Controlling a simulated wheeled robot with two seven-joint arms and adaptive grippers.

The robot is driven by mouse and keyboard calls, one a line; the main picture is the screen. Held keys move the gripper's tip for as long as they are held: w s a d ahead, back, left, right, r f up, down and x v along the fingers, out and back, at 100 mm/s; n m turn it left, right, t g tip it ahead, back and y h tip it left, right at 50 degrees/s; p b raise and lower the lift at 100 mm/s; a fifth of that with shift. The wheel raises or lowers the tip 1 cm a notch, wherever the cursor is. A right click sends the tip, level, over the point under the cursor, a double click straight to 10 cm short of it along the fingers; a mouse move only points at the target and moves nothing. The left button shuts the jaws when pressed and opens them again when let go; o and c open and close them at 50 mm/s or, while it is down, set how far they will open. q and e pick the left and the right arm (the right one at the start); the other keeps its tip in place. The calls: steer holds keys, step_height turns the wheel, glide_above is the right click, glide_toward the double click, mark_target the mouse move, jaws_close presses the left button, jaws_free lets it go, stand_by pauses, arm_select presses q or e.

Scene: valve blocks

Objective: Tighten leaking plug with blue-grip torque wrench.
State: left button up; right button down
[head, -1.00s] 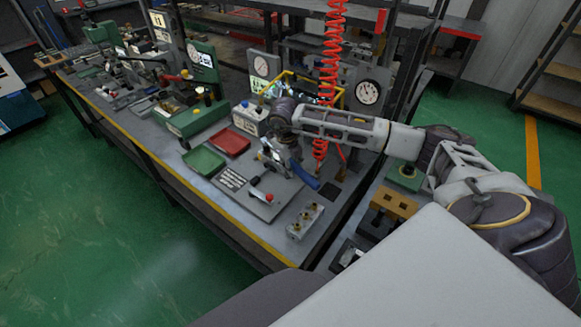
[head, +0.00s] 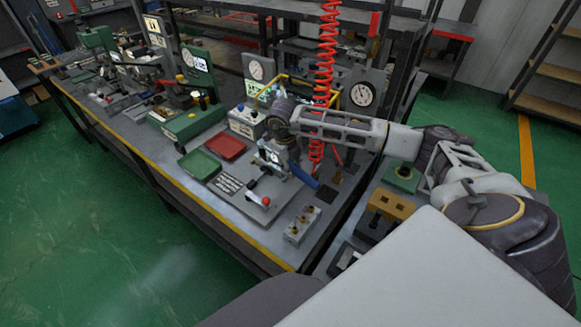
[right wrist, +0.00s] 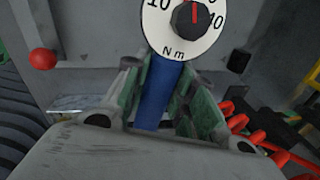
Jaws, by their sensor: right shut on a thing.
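My right gripper (head: 283,158) is over the bench, partly hidden by its own arm in the head view. In the right wrist view the fingers are closed around the blue grip (right wrist: 154,98) of a torque wrench. Its white N m dial (right wrist: 188,22) with a black knob is just beyond the fingers. In the head view the blue grip (head: 303,174) slants down to the right. A grey block with brass-coloured plugs (head: 302,224) stands near the bench's front edge. I cannot tell which plug leaks. My left gripper is not in view.
A grey plate with a red-knobbed lever (head: 265,201) lies left of the brass-plug block. A red tray (head: 226,147) and a green tray (head: 199,164) are further left. A red coiled hose (head: 325,70) hangs behind the gripper. Gauges stand at the back.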

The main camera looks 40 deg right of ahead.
steer(key=shift+r, duration=0.6)
